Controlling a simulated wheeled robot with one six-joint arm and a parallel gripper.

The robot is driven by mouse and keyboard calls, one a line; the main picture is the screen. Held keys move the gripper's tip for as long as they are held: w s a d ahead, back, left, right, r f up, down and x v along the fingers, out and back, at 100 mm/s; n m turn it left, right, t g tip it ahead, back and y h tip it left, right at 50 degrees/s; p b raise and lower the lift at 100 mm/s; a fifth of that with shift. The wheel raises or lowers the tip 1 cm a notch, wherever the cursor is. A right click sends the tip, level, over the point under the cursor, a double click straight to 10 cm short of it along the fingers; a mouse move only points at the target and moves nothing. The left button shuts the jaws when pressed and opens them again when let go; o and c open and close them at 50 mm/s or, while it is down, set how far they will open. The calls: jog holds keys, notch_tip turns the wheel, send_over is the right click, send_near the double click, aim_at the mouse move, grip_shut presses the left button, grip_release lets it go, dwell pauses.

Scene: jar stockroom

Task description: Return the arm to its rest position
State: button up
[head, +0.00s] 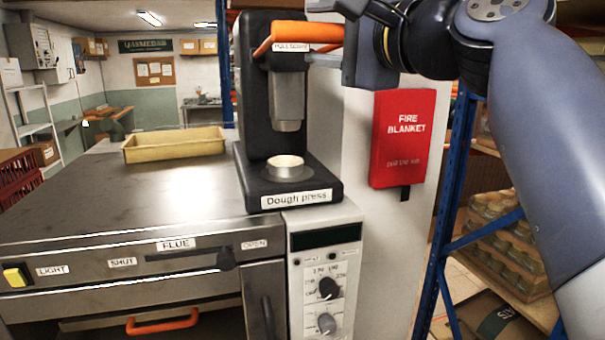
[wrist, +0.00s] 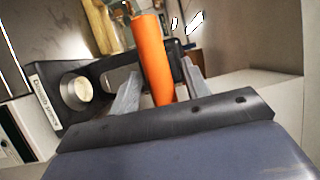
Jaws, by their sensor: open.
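My gripper (head: 326,58) is at the right end of the dough press's orange handle (head: 290,35), at the top of the head view. In the wrist view, my gripper's (wrist: 158,88) two grey fingers stand apart, with the orange handle (wrist: 152,55) between them. The jaws are open; whether a finger touches the handle I cannot tell. My arm (head: 530,110) reaches in from the right. The black dough press (head: 254,90) stands upright on the oven top, with a pale round piece (head: 285,161) on its base under the ram.
The steel oven (head: 90,205) fills the lower left, with a yellow tray (head: 172,145) on top. A red fire blanket pouch (head: 403,138) hangs on the white panel right of the press. A blue rack (head: 455,190) with jars (head: 500,225) stands close beside my arm.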

jog(key=shift+x, duration=0.75)
jog(key=shift+w+a+f, duration=0.15)
jog(key=shift+a, duration=0.05)
jog(key=shift+d+f+b, duration=0.1)
jog(key=shift+f+b, duration=0.2)
jog(key=shift+f, duration=0.15)
